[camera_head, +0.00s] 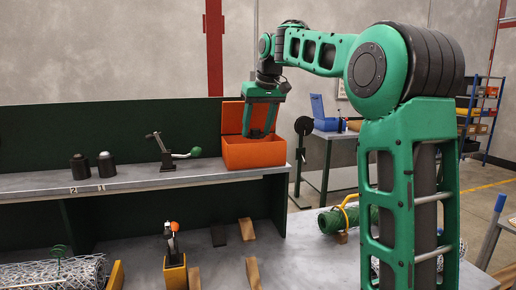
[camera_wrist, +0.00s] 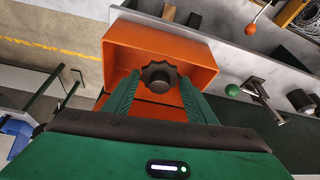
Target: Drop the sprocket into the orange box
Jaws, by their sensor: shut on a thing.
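The orange box (camera_head: 254,153) stands on the grey shelf with its lid (camera_head: 232,117) raised at the back. It also shows in the wrist view (camera_wrist: 197,55). My gripper (camera_head: 262,135) points down over the box, with its fingertips at the box's opening in the head view. In the wrist view my gripper (camera_wrist: 158,82) is shut on the dark toothed sprocket (camera_wrist: 159,76), which shows between the fingertips against the box's inside.
A lever clamp with a green knob (camera_head: 195,151) stands left of the box on the shelf, and two dark knobbed pieces (camera_head: 105,164) stand further left. A dark green panel (camera_head: 110,132) rises behind. A clamp with an orange knob (camera_head: 174,227) stands on the lower bench.

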